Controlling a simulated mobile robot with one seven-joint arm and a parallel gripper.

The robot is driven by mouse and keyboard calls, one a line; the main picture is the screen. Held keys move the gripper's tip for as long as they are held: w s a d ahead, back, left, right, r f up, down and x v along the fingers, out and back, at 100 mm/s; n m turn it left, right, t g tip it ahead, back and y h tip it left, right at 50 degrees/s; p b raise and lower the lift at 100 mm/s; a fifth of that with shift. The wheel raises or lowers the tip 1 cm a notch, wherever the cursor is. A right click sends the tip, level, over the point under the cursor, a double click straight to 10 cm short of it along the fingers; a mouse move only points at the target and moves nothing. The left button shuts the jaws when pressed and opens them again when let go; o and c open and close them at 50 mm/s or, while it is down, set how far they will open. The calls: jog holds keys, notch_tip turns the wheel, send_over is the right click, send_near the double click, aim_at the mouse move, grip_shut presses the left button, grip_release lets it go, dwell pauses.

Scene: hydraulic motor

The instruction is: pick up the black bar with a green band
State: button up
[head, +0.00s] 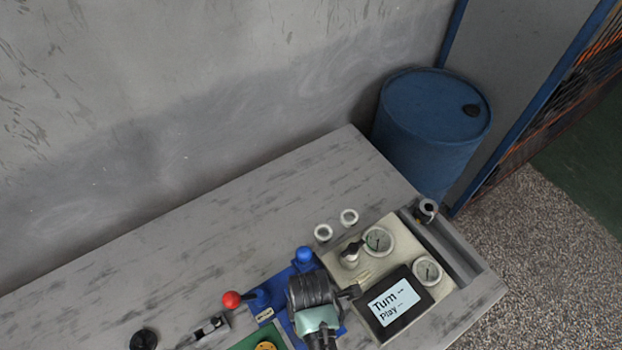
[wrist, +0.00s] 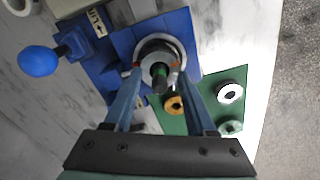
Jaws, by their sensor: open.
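The black bar with a green band (wrist: 160,76) shows nearly end-on in the wrist view, standing in a pale round socket (wrist: 143,49) on a blue block (wrist: 122,47). Its green band is partly visible near the end. My gripper (wrist: 161,72) is open, with one finger on each side of the bar and visible gaps between. I cannot tell how deep the fingertips reach along the bar. In the head view my arm hides the bar and covers part of the blue block (head: 285,276).
A blue knob (wrist: 38,61) stands beside the block. A green plate (wrist: 237,80) holds a black-and-white ring (wrist: 230,93) and an orange ring (wrist: 174,105). In the head view, a red-knobbed lever (head: 231,299), gauge panel (head: 378,240) and screen (head: 392,301) are close. The table's back-left is clear.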

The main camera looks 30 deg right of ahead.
grip_shut()
jog(key=shift+r, duration=0.15)
notch_tip(320, 180, up, 10)
jog(key=shift+f+b, duration=0.1)
jog(key=shift+b, duration=0.35)
jog(key=shift+r+p, duration=0.2)
jog(key=shift+p, duration=0.1)
dwell(0.3)
jog(key=shift+r+p, duration=1.5)
jog(key=shift+p, duration=0.55)
jog(key=shift+f, duration=0.15)
